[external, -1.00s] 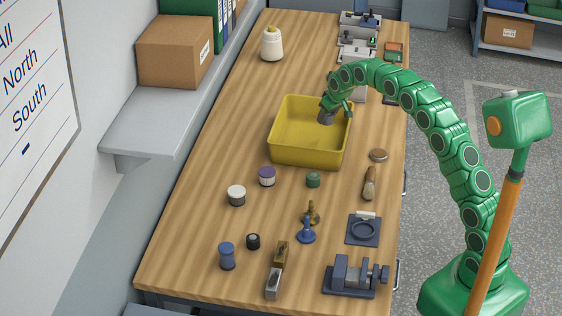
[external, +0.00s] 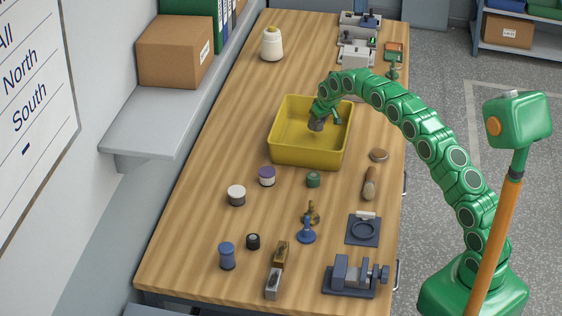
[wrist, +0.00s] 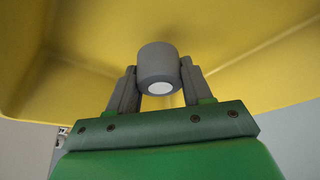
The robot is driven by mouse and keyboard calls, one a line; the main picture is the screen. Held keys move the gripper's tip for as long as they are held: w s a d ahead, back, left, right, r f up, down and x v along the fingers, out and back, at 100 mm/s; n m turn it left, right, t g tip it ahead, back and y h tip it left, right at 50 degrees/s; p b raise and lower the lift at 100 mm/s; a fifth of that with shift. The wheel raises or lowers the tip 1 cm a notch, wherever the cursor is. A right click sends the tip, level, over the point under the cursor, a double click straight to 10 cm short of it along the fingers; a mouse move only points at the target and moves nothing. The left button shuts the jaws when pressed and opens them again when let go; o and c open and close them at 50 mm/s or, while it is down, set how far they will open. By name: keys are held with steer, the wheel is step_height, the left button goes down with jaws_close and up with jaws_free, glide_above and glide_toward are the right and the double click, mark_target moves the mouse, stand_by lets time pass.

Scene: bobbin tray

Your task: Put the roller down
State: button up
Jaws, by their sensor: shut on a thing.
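The roller (wrist: 158,64) is a grey cylinder with a white round end. My gripper (wrist: 158,85) is shut on it, one finger on each side, in the wrist view. In the external view my gripper (external: 318,117) holds the grey roller (external: 316,126) over the yellow tray (external: 282,150), near its middle. The yellow tray wall (wrist: 255,70) fills most of the wrist view behind the roller. I cannot tell whether the roller touches the tray floor.
Near the tray stand a purple-topped spool (external: 267,177), a green spool (external: 313,180) and a white-topped jar (external: 236,195). A brown disc (external: 379,155) lies right of the tray. A vise (external: 352,276) is at the near edge. The table left of the tray is clear.

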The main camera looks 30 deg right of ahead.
mark_target(317, 128)
steer(key=shift+w+f, duration=0.1)
steer(key=shift+f, duration=1.55)
steer(key=o, duration=1.1)
steer(key=shift+f, duration=0.1)
steer(key=shift+c, duration=0.2)
